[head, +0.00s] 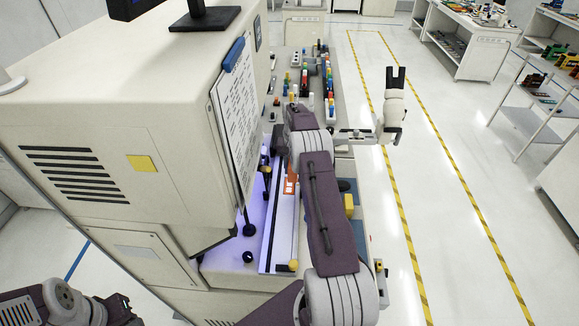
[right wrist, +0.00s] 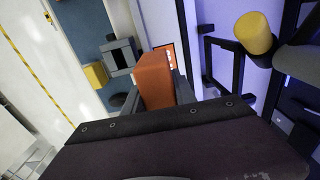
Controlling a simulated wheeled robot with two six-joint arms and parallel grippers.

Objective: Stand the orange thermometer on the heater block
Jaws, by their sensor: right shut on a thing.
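The orange thermometer (right wrist: 155,80) is an orange block between the two dark fingers of my right gripper (right wrist: 157,93), which is shut on it in the right wrist view. In the head view my right arm hides most of that gripper. A small orange-edged patch (head: 291,184) shows beside the arm, over the lit work area; I cannot tell if it is the thermometer. In the wrist view an orange-edged pale panel (right wrist: 172,55) lies just beyond the thermometer. I cannot pick out the heater block with certainty. Part of my left arm shows at bottom left, but not its gripper.
The big cream machine (head: 130,110) stands close on the left. A black knob (head: 249,257) and a yellow part (head: 349,205) are near the work area. A yellow cylinder (right wrist: 254,33) is close right of the gripper.

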